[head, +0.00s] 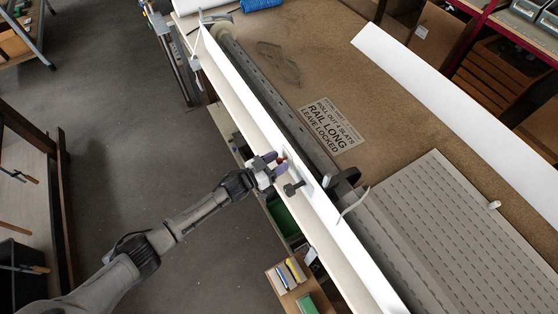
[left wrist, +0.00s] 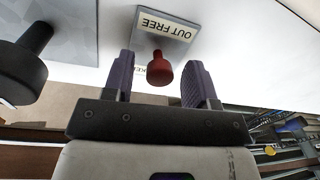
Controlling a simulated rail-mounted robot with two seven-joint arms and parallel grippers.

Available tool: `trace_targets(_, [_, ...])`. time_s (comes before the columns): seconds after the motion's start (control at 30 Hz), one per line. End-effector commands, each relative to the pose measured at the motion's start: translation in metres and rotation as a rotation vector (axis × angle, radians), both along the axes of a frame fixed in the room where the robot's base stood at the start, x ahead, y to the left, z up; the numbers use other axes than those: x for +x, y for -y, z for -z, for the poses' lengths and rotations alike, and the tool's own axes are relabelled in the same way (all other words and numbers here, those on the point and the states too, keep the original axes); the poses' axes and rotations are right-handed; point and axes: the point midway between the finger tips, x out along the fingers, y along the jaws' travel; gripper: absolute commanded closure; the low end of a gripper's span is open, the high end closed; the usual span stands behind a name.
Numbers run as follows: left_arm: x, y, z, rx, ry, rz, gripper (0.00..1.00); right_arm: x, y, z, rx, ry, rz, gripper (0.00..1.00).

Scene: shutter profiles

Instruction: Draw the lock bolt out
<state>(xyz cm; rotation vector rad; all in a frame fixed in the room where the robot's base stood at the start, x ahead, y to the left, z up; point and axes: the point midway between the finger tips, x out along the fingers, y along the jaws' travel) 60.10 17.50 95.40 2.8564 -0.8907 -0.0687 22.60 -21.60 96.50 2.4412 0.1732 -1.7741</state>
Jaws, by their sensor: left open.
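The lock bolt appears as a small red knob (head: 281,159) on the white front face of the long rail. In the left wrist view the red knob (left wrist: 160,69) stands out from a grey plate (left wrist: 178,32) lettered "OUT FREE". My left gripper (head: 280,168) is at the rail's front face. Its two purple-grey fingers are open, one on each side of the red knob, with gaps visible on both sides. The bolt's shaft inside the rail is hidden. My right gripper is in neither view.
A dark knob (left wrist: 22,72) stands beside the red one; it also shows in the head view (head: 292,188). A sign (head: 327,124) on the brown bench reads "RAIL LONG LEAVE LOCKED". A grey slatted panel (head: 450,220) lies at the right. Open floor lies left of the bench.

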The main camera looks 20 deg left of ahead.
Motion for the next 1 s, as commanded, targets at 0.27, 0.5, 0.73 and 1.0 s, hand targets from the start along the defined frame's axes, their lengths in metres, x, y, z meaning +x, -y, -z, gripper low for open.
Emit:
trace_targets(0.27, [0.0066,0.0048,0.0000,-0.001,-0.001,0.000,0.48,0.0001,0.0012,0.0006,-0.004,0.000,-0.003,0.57])
trace_targets(0.5, [0.0066,0.0048,0.0000,-0.001,-0.001,0.000,0.52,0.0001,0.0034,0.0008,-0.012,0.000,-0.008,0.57])
trace_targets(0.73, [0.0064,0.0047,0.0001,-0.001,-0.001,0.000,0.74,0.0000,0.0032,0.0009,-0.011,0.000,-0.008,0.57])
trace_targets(1.0, [0.0064,0.0047,0.0001,-0.001,-0.001,0.000,0.99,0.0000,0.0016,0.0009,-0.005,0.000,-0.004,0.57])
